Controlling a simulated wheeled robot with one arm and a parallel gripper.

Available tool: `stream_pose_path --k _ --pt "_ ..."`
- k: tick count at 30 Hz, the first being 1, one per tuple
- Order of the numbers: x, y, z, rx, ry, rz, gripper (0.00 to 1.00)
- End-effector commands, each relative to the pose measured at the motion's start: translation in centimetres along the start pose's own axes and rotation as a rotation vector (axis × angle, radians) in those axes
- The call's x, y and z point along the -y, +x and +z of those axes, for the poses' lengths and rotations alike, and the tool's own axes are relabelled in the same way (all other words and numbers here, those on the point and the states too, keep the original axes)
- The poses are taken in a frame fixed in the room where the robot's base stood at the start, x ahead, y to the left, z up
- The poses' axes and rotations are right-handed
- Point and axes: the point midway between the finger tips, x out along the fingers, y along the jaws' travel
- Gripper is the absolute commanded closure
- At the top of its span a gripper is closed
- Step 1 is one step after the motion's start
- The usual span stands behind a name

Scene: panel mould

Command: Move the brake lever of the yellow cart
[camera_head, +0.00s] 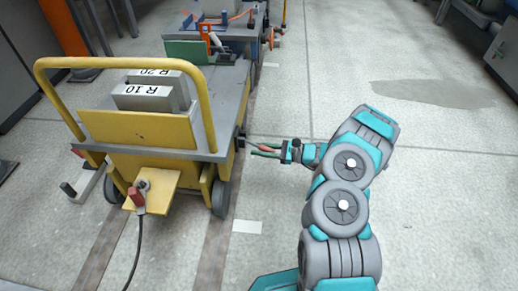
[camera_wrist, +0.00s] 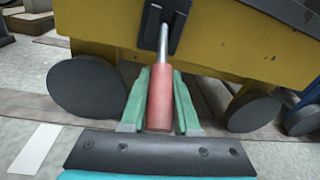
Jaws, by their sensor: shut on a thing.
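The yellow cart (camera_head: 135,130) stands at the left in the head view, with a yellow push handle and grey blocks on top. Its brake lever is a metal rod with a red grip (camera_head: 268,148), sticking out from a dark plate on the cart's right side. In the wrist view the red grip (camera_wrist: 160,95) lies between the two green fingers, with the rod and the dark plate (camera_wrist: 165,25) beyond it. My gripper (camera_head: 265,149) is shut on the red grip. The fingertips reach along both sides of it.
Cart wheels (camera_wrist: 88,87) show on both sides of the lever. A blue cart (camera_head: 230,45) stands behind the yellow cart. A cable (camera_head: 137,235) hangs from a plug at the yellow cart's front. The floor to the right is clear, with a dark patch (camera_head: 430,93).

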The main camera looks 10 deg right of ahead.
Motion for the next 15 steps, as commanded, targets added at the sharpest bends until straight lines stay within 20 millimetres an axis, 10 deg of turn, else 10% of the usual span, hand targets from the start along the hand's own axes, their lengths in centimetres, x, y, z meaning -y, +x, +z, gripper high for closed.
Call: stream_pose_path --k 15 --pt "0.9 -1.6 4.1 -0.417 -0.049 0.072 1.0"
